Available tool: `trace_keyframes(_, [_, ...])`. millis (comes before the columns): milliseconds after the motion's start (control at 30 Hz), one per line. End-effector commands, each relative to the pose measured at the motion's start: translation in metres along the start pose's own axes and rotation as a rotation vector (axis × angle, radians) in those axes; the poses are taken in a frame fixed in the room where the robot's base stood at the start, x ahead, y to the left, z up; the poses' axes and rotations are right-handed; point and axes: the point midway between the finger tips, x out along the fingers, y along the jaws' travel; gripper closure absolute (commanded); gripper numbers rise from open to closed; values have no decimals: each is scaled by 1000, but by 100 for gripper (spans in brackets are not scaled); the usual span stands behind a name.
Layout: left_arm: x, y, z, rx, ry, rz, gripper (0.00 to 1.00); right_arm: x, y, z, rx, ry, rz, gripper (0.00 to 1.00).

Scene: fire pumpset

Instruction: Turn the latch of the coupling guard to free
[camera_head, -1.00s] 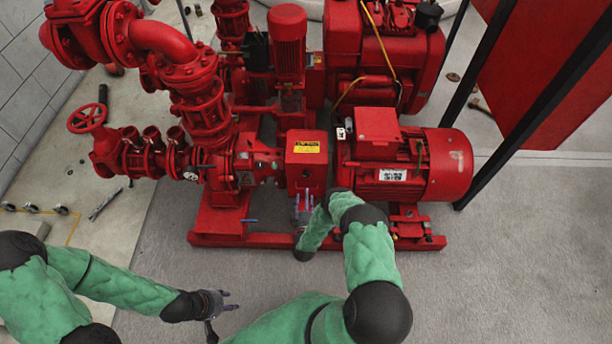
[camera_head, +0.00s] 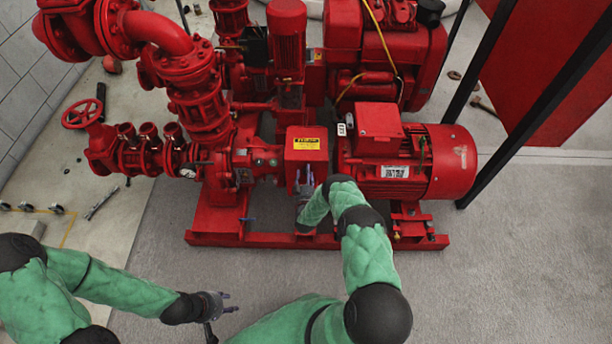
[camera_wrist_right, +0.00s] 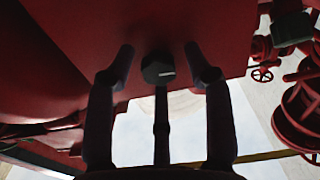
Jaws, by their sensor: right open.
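The coupling guard (camera_head: 306,152) is a red box with a yellow label, between the pump and the motor. In the right wrist view its red underside or side face (camera_wrist_right: 150,30) fills the top. The latch (camera_wrist_right: 158,68) shows there as a dark round knob with a pale mark. My right gripper (camera_wrist_right: 160,62) is open, with one finger on each side of the knob and a gap to it on both sides. In the head view my right gripper (camera_head: 304,182) is at the guard's lower front. My left gripper (camera_head: 226,302) is open and empty over the floor.
The red motor (camera_head: 410,165) stands right of the guard, and the pump with its pipes (camera_head: 205,110) stands left. The red base frame (camera_head: 270,241) runs below. Grey floor (camera_head: 500,290) in front and right is clear. A black post (camera_head: 540,100) stands at right.

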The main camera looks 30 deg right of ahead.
Motion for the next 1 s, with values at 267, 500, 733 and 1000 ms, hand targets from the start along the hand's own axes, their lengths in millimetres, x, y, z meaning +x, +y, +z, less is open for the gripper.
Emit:
trace_keyframes(267, [0,0,0,0,0,0,60,2,0,0,0,0,0,47])
trace_keyframes(500, [0,0,0,0,0,0,60,2,0,-1,0,1,-1,100])
trace_keyframes(733, [0,0,0,0,0,0,60,2,0,-2,-9,3,-1,100])
trace_keyframes(1000, [0,0,0,0,0,0,60,3,-1,-3,-130,7,0,100])
